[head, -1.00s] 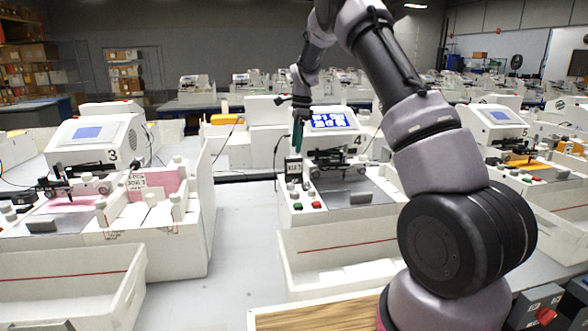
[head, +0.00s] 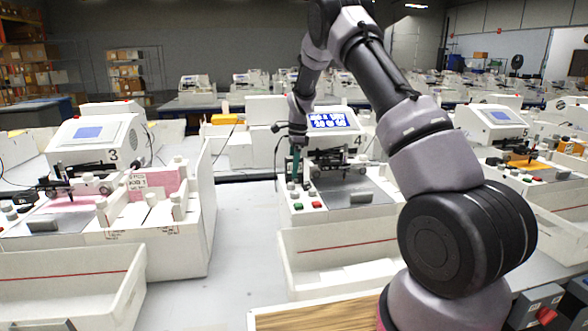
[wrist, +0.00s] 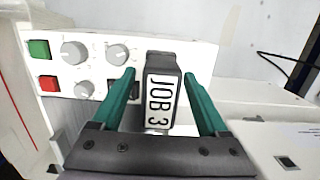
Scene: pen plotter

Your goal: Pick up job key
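The job key (wrist: 162,95) is a dark block with a white face lettered "JOB 3". It stands on the white control panel (wrist: 80,68) of plotter 4 (head: 333,138), beside the knobs. My gripper (wrist: 158,73) has green fingers, one on each side of the key. The fingers are apart, with a visible gap on both sides, so it is open around the key. In the head view my gripper (head: 295,165) is at the left of plotter 4's panel, and it mostly hides the key there.
Green and red buttons (wrist: 47,84) and several grey knobs (wrist: 74,52) sit just left of the key. Plotter 5 (head: 498,125) stands right.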

